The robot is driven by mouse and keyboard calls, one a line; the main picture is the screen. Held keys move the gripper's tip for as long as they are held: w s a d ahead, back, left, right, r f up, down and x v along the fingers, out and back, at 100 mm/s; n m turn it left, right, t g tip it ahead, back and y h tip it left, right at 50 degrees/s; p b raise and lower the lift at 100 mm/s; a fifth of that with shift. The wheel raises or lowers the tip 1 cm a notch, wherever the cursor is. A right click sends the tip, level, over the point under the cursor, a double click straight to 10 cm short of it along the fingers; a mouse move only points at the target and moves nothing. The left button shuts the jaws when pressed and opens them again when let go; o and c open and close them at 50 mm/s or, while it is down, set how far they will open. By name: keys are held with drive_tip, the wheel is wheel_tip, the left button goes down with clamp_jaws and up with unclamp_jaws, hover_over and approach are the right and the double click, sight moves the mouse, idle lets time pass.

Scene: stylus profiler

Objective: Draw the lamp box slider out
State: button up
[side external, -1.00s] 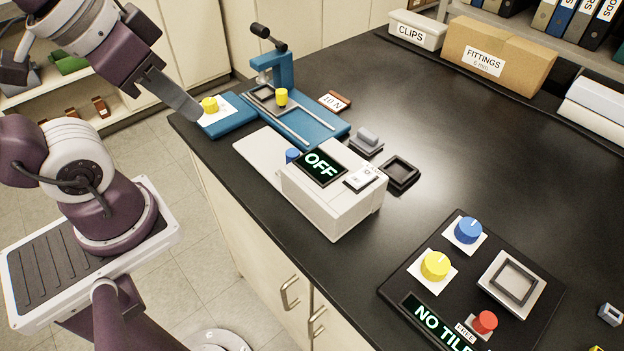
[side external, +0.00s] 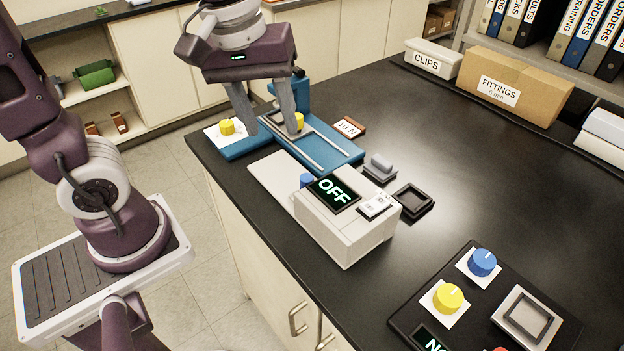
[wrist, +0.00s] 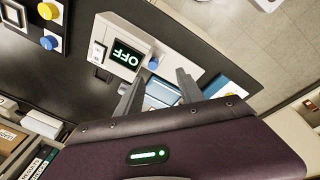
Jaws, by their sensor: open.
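The white box with the green OFF display (side external: 333,192) stands mid-bench; it also shows in the wrist view (wrist: 127,57). A blue knob (side external: 306,180) sits behind the display, by the box's flat white plate (side external: 270,173); it also shows in the wrist view (wrist: 153,63). I cannot tell which part is the slider. My gripper (side external: 271,132) is open, its fingers pointing down over the blue rail fixture (side external: 335,148), beyond the white box. A yellow knob (side external: 299,121) on that fixture shows beside the right finger. Between the fingers I see nothing held.
Another yellow knob (side external: 227,127) sits on a white card at the fixture's left. A grey block (side external: 380,165) and a dark square tray (side external: 413,198) lie right of the box. A black control panel (side external: 470,300) is at front right.

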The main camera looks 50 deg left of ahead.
sight(307, 177)
drive_tip(key=w+f+n, duration=0.2)
drive_tip(key=w+f+n+g, duration=0.1)
drive_tip(key=f+n, duration=0.1)
drive_tip(key=w+d+f+n+g, duration=0.1)
drive_tip(key=w+f, duration=0.1)
drive_tip(key=shift+w+f+n, duration=0.1)
drive_tip(key=shift+w+n, duration=0.25)
drive_tip(key=shift+n, duration=0.05)
wheel_tip(307, 177, down, 7)
drive_tip(key=shift+w+d+f, duration=0.1)
drive_tip(key=shift+f, duration=0.05)
drive_tip(key=shift+c, duration=0.5)
clamp_jaws()
